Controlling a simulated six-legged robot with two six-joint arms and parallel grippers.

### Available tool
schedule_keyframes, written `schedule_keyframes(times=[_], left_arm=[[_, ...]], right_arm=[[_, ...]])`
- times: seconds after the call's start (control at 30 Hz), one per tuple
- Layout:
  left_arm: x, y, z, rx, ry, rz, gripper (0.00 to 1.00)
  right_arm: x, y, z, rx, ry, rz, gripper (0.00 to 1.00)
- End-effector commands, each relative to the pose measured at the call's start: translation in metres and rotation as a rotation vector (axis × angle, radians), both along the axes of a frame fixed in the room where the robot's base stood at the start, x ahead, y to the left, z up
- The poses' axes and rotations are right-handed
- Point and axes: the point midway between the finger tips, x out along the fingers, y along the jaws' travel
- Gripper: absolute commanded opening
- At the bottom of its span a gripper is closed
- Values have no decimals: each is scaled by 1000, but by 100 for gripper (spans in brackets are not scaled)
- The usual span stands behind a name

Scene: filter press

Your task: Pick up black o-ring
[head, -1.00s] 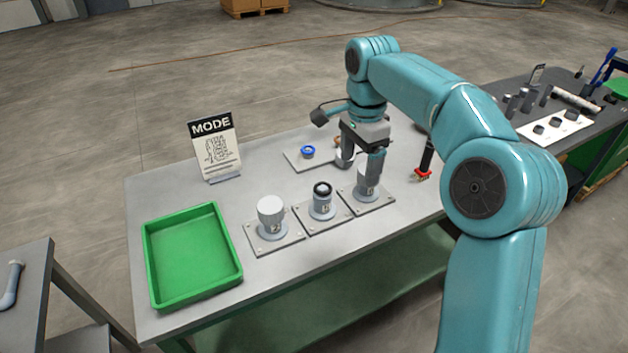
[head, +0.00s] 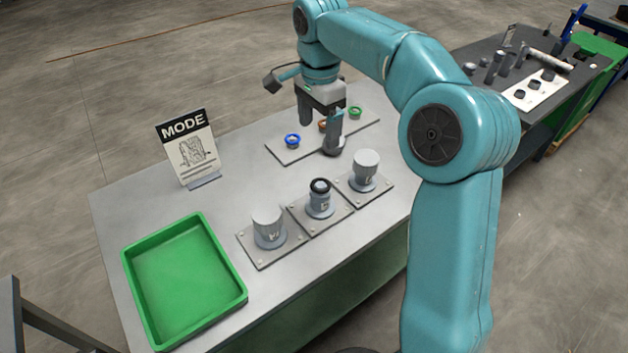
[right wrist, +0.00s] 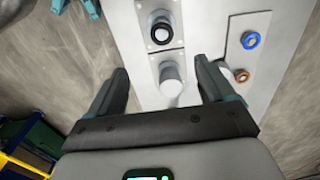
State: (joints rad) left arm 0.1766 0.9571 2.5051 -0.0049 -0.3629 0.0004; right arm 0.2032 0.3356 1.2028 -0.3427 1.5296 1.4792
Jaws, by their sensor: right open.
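The black o-ring (head: 320,186) sits around the top of the middle post (head: 319,204) of three posts on square plates. It also shows in the right wrist view (right wrist: 161,31), on the post at the top of the picture. My right gripper (head: 321,128) is open and empty, pointing down above the table. In the head view it appears behind the posts, over the grey board. In the right wrist view its fingers (right wrist: 160,72) are apart, with the right-hand post (right wrist: 171,80) seen between them and the o-ring beyond. My left gripper is not in view.
The grey board (head: 283,152) holds a blue ring (head: 292,141), an orange ring partly hidden by my gripper, and a green ring (head: 355,112). A green tray (head: 183,285) is at the front left, with a MODE sign (head: 187,147) behind it. Another workbench (head: 480,65) stands at the right.

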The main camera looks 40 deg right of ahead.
Motion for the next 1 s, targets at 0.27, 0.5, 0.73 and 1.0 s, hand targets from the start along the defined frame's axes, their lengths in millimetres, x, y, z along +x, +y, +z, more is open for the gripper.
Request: schedule_keyframes(times=[0.27, 0.5, 0.73, 1.0], left_arm=[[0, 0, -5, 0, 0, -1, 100], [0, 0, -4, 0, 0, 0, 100], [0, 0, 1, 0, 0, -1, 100], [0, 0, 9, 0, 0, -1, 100]], right_arm=[[-8, -1, -58, 2, 8, 0, 82], [-8, -1, -101, 2, 5, -2, 82], [-6, -2, -119, 2, 5, -1, 82], [-3, -6, -158, 0, 4, -2, 82]])
